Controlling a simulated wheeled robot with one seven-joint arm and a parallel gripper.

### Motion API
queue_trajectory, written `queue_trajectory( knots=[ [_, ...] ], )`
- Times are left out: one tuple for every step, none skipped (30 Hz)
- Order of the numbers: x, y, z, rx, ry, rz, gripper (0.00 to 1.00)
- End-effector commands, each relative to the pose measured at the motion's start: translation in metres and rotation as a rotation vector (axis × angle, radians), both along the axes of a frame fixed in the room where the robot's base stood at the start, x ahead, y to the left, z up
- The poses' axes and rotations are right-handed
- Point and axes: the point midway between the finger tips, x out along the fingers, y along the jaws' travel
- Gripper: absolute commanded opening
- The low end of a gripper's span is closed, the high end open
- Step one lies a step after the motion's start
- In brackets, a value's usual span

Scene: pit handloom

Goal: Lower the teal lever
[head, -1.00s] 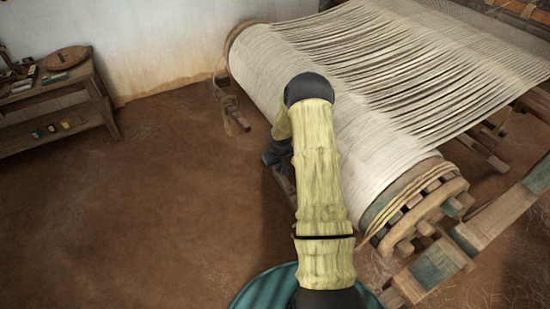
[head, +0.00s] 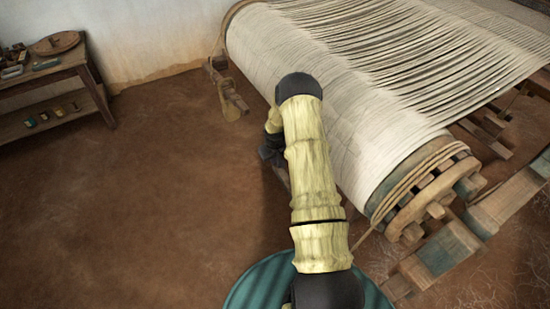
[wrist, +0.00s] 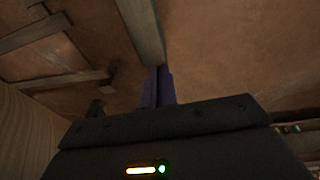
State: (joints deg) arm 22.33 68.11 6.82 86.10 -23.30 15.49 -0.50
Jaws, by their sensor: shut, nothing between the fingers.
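My gripper (wrist: 158,86) shows in the wrist view as dark, bluish fingers close together, shut and empty. A plain wooden bar (wrist: 139,28) runs from the top edge down to the fingertips in that picture; I cannot tell whether they touch it. No teal shows on this bar, so I cannot tell whether it is the lever. In the head view my arm covers the fingers. A thin wooden piece (head: 283,179) shows just below my dark wrist, beside the cloth roll. A teal-painted patch (head: 440,248) is on a wooden beam at the lower right.
The loom's large roll (head: 330,110) with pale threads lies right of my arm. Its toothed wooden end (head: 432,197) is near the lower right. A wooden bench (head: 60,95) stands by the wall at left. The earth floor (head: 150,190) between is clear.

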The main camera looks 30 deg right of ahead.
Motion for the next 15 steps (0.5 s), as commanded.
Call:
queue_trajectory(
  knots=[
    [-0.0045,0.0019,-0.015,0.007,0.011,0.0,0.0],
    [-0.0052,0.0005,-0.0164,0.007,0.012,-0.002,0.0],
    [-0.0065,-0.0011,-0.0178,0.008,0.014,-0.007,0.0],
    [-0.0073,-0.0028,-0.0181,0.008,0.015,-0.01,0.0],
    [-0.0081,-0.0042,-0.0182,0.009,0.015,-0.013,0.0],
    [-0.0092,-0.0057,-0.0182,0.009,0.017,-0.016,0.0],
    [-0.0099,-0.0065,-0.0184,0.01,0.018,-0.017,0.0],
    [-0.0106,-0.007,-0.0187,0.01,0.02,-0.018,0.0],
    [-0.0113,-0.0072,-0.019,0.009,0.022,-0.019,0.0],
    [-0.0117,-0.0073,-0.0193,0.009,0.023,-0.019,0.0],
    [-0.0119,-0.0073,-0.0194,0.009,0.024,-0.019,0.0],
    [-0.0122,-0.0074,-0.0197,0.008,0.025,-0.019,0.0],
    [-0.0123,-0.0074,-0.0196,0.007,0.026,-0.019,0.0],
    [-0.0123,-0.0072,-0.0192,0.006,0.026,-0.018,0.0],
    [-0.0123,-0.0072,-0.018,0.005,0.026,-0.018,0.0]
  ],
)
